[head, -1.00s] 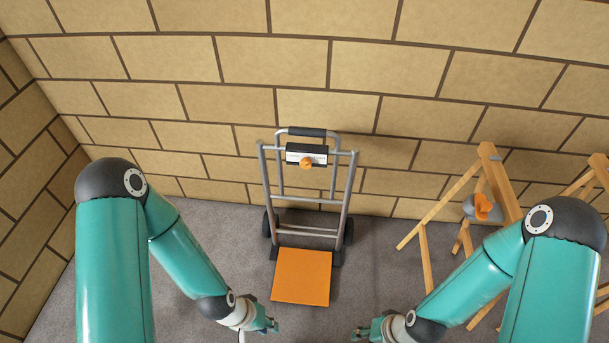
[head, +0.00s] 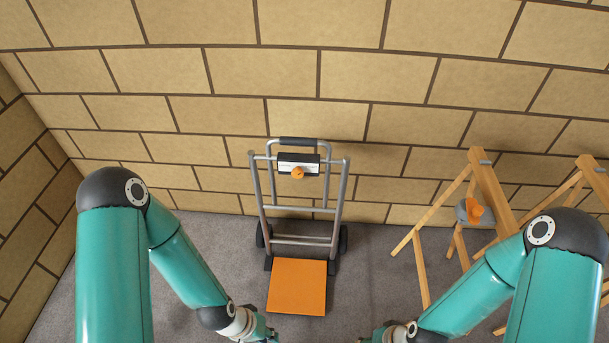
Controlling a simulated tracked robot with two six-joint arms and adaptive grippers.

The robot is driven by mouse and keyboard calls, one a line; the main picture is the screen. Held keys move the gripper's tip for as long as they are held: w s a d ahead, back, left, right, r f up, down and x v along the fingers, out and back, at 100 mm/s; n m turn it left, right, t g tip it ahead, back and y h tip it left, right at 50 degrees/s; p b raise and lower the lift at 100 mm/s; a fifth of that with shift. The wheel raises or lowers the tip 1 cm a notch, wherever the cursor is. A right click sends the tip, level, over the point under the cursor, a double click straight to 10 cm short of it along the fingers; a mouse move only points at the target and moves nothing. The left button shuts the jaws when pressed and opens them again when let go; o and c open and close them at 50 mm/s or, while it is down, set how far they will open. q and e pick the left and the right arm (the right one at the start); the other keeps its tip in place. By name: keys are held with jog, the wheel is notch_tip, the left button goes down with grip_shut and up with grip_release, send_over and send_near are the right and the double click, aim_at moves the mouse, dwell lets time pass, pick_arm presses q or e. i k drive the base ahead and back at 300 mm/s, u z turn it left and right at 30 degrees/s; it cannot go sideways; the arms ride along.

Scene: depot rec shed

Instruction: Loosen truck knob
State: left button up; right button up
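The hand truck (head: 334,212) stands upright against the brick wall, with a grey tube frame and an orange toe plate (head: 297,286) on the floor. Its orange knob (head: 297,173) sits on a black-and-white block (head: 298,161) near the top of the frame. My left gripper (head: 272,337) is at the bottom edge, left of centre, well below and apart from the knob; its fingertips are cut off. My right gripper (head: 366,338) is at the bottom edge, right of the toe plate, also mostly cut off.
Wooden trestles (head: 489,190) stand at the right, one with a grey part bearing another orange knob (head: 474,211). The brick wall (head: 190,120) closes off the back and left. Grey floor (head: 372,255) is clear between the truck and the trestles.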

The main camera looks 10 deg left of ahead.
aim_at(298, 173)
jog(key=u, duration=1.15)
jog(key=i, duration=0.15)
jog(key=z, duration=2.7)
jog(key=k, duration=1.4)
jog(key=u, duration=3.3)
jog(key=k, duration=0.1)
jog(key=z, duration=1.65)
jog(key=i, duration=1)
jog(key=z, duration=0.1)
